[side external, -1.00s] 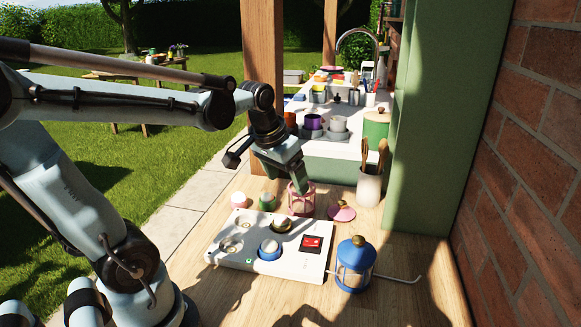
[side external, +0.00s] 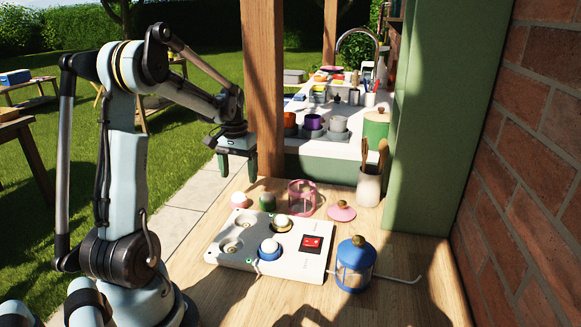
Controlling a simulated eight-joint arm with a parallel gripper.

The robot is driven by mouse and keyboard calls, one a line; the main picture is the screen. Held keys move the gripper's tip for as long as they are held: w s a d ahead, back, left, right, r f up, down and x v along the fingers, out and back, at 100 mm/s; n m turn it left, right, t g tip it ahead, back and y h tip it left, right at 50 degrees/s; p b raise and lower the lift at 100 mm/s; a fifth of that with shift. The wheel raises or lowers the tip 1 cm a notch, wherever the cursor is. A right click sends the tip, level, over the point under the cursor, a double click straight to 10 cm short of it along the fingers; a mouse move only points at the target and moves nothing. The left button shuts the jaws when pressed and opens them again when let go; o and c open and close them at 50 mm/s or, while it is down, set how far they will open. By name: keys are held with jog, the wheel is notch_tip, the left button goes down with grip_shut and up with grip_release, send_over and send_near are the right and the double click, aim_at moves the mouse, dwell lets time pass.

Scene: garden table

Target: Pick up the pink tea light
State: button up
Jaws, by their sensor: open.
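The pink tea light (side external: 238,201), with a pale top and a pink cup, stands upright on the wooden table, behind the white board. My gripper (side external: 238,175) is above it, pointing down. Its two green fingers are apart with nothing between them, and the tips look a little higher than the tea light. I cannot tell from this one view whether they are exactly over it.
A green tea light (side external: 267,202) stands close to the right, then a pink lantern frame (side external: 301,199) and its pink lid (side external: 341,212). The white board (side external: 226,262) holds two tea lights and a red switch (side external: 311,243). A blue lantern (side external: 355,268) stands front right. A wooden post (side external: 263,90) rises behind.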

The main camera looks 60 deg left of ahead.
aim_at(238, 193)
notch_tip(238, 193, down, 3)
jog(key=shift+f, duration=0.15)
jog(key=shift+s+d+f, duration=0.1)
jog(key=shift+s+f, duration=0.15)
jog(key=shift+f, duration=1.05)
jog(key=shift+s+f, duration=0.2)
jog(key=shift+f, duration=1.05)
jog(key=c, duration=1.1)
jog(key=shift+r, duration=0.1)
